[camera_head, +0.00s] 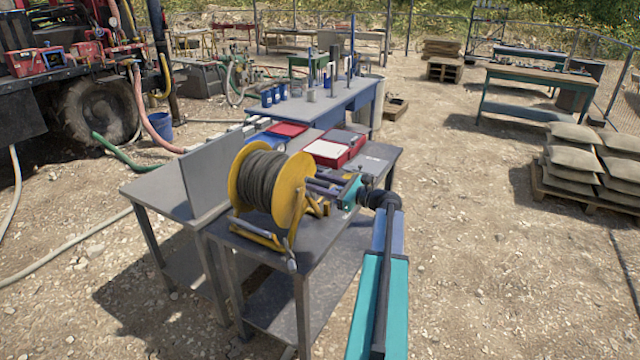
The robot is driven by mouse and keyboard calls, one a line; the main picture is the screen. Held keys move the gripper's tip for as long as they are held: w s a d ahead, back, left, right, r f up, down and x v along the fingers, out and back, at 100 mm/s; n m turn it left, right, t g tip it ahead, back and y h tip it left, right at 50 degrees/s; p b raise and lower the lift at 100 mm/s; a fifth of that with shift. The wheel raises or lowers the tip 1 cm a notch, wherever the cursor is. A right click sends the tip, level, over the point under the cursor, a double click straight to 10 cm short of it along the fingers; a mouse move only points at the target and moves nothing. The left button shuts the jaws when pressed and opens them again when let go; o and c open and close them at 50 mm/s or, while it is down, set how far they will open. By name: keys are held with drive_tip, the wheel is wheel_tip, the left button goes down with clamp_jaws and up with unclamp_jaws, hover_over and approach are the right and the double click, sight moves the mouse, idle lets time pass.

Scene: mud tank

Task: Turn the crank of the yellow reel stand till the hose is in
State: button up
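The yellow reel stand (296,188) stands on a dark metal table. Dark hose (262,180) is wound thickly around its drum between two yellow flanges. The stand's yellow foot (258,236) shows at the table's front edge. No loose run of hose can be made out. My gripper (318,188) is at the right side of the reel, close to the right flange, with its fingers pointing left towards the hub. The crank is not clearly visible; the fingers and flange cover that spot. I cannot tell whether the fingers are closed on it.
An upright grey panel (212,172) stands left of the reel. Red cases (335,150) lie behind it on the table. Sandbags on a pallet (585,165) are at the right. The gravel between the table and the pallet is mostly clear.

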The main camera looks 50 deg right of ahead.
clamp_jaws()
drive_tip(key=shift+w+d+r+b, duration=0.2)
drive_tip(key=shift+d+b, duration=0.05)
drive_tip(key=shift+d, duration=0.5)
drive_tip(key=shift+w+d+r+b, duration=0.15)
drive_tip(key=shift+d+r+b, duration=0.05)
drive_tip(key=shift+d, duration=0.55)
drive_tip(key=shift+w+d+r+b, duration=0.2)
drive_tip(key=shift+d+b, duration=0.05)
drive_tip(key=shift+d, duration=0.5)
drive_tip(key=shift+o, duration=0.4)
unclamp_jaws()
drive_tip(key=shift+d+f, duration=0.1)
drive_tip(key=shift+d, duration=0.05)
drive_tip(key=shift+s, duration=0.1)
drive_tip(key=b+v, duration=0.4)
drive_tip(key=v, duration=0.9)
drive_tip(key=shift+s, duration=0.3)
